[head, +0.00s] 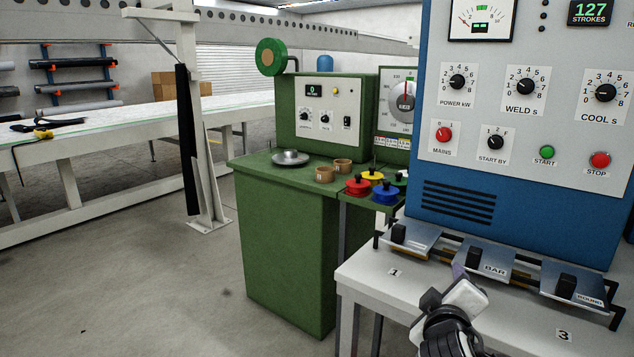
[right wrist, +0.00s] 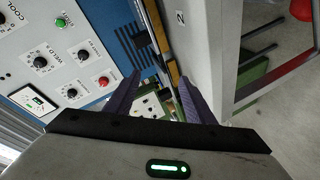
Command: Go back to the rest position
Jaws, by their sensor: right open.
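My right gripper (head: 458,271) is at the lower right of the head view, over the white table in front of the blue welder cabinet. In the right wrist view its two dark fingers (right wrist: 160,97) stand apart with nothing held between them. The fingertips are near the front edge of the table and the metal plates; whether they touch anything I cannot tell. My left gripper is not in view.
The blue and grey welder panel (head: 520,110) rises behind the white table (head: 400,290), which bears metal plates with black knobs (head: 490,262). A green cabinet (head: 285,240) with colored knobbed pieces (head: 386,192) stands to the left. The floor (head: 150,300) at left is clear.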

